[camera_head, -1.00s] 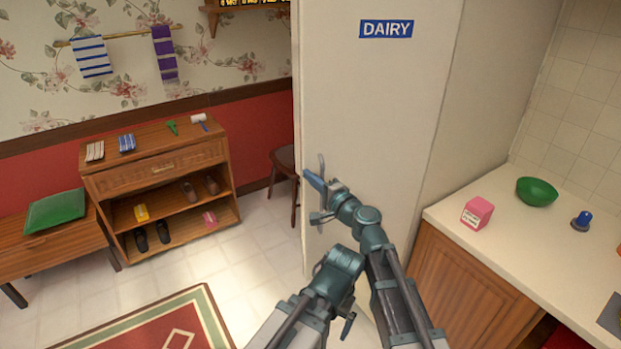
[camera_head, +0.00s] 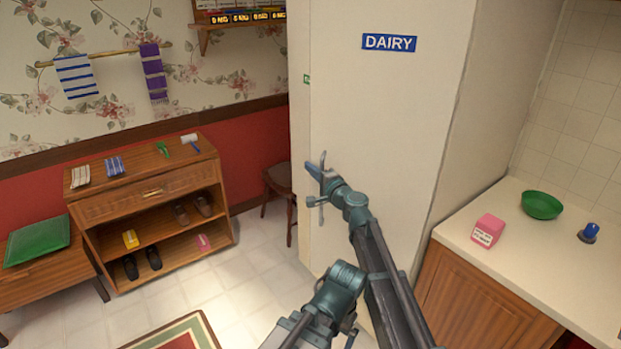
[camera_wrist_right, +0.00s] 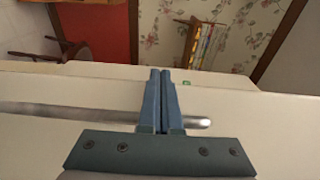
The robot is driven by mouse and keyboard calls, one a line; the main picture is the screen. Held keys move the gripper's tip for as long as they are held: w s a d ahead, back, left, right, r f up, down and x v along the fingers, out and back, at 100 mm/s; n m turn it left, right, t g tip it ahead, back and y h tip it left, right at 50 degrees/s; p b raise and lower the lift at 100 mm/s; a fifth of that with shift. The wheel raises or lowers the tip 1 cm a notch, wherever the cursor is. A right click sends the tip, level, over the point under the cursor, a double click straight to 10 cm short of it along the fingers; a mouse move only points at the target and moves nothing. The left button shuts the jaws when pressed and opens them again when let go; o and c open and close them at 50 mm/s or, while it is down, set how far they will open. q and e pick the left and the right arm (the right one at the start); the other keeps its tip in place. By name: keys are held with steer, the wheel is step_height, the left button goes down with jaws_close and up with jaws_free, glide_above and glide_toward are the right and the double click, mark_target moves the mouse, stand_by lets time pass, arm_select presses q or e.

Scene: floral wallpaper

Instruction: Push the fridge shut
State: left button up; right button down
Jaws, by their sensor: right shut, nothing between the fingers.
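The fridge (camera_head: 390,110) is a tall cream box with a blue "DAIRY" label (camera_head: 389,43) on its front. My right gripper (camera_head: 312,171) is shut and empty at the left part of the fridge front, beside the metal handle (camera_head: 323,162). In the right wrist view, its blue fingers (camera_wrist_right: 164,75) are together and cross over the handle bar (camera_wrist_right: 60,109); contact cannot be made out. A strip with a small green patch (camera_head: 306,79) shows along the fridge's left edge. My left arm ends low in the middle; its fingers are hidden behind my right arm.
A counter (camera_head: 480,225) with a pink box (camera_head: 488,230), a green bowl (camera_head: 541,205) and a blue item (camera_head: 589,233) stands right of the fridge. A wooden chair (camera_head: 282,182) and a shoe cabinet (camera_head: 150,200) stand left. The floor (camera_head: 245,265) between is clear.

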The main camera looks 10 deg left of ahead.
steer(key=w+d+m+t+h, duration=0.1)
steer(key=w+d+h, duration=0.1)
steer(key=w, duration=0.8)
steer(key=w+d+m+t+h, duration=0.1)
steer(key=w+d+m+h, duration=0.1)
steer(key=w, duration=0.9)
steer(key=shift+w+t, duration=0.2)
steer(key=shift+t, duration=0.2)
steer(key=shift+s, duration=0.1)
